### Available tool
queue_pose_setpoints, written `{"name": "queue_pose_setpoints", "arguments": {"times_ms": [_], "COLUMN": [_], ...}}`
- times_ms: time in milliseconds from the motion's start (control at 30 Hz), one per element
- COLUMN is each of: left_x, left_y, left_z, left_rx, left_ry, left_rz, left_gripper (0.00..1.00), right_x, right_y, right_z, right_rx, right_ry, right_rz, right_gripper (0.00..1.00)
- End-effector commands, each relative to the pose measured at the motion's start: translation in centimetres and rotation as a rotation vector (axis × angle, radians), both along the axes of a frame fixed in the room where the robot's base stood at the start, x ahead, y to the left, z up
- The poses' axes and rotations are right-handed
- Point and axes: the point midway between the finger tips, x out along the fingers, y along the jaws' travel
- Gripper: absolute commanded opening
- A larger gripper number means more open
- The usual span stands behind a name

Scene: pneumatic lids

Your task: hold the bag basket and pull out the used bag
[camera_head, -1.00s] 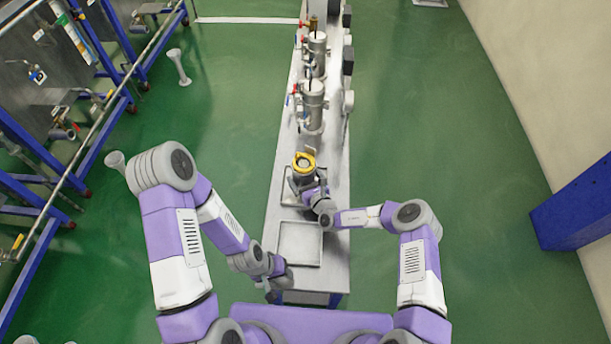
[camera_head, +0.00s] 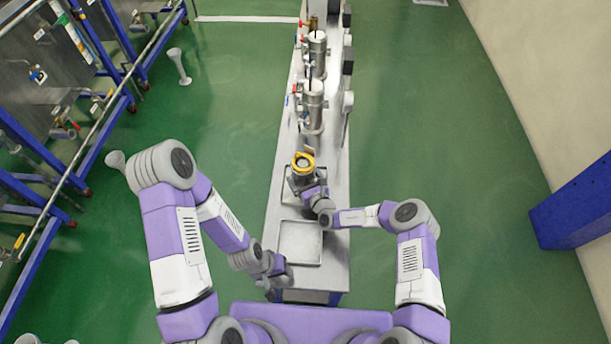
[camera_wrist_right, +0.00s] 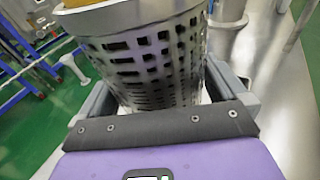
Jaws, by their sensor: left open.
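The bag basket (camera_wrist_right: 155,60) is a perforated metal cylinder. It fills the space between the fingers of my right gripper (camera_wrist_right: 168,98), which is shut on its sides. In the head view, the basket (camera_head: 301,181) is seen from above with a yellow ring (camera_head: 303,162) at its top, and my right wrist hides part of it. The used bag inside cannot be made out. My left gripper (camera_head: 272,287) is open and empty, low beside the near left edge of the bench, well short of the basket.
A narrow steel bench (camera_head: 335,230) runs away from me. A shallow empty tray (camera_head: 300,243) lies on it in front of the basket. Metal canisters (camera_head: 313,103) with valves stand farther back. Blue-framed equipment is at the left; a blue post (camera_head: 575,215) is at the right.

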Motion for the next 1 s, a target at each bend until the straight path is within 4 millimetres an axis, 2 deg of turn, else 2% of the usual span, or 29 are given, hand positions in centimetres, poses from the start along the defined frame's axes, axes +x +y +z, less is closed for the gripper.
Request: {"name": "queue_pose_setpoints", "arguments": {"times_ms": [1000], "left_x": [0.0], "left_y": [0.0], "left_z": [0.0], "left_rx": [0.0], "left_ry": [0.0], "left_rz": [0.0], "left_gripper": [0.43], "right_x": [-0.1], "right_y": [-0.2], "right_z": [-0.8], "right_rx": [-0.005], "right_ry": [0.01], "right_rz": [-0.001], "right_gripper": [0.72]}}
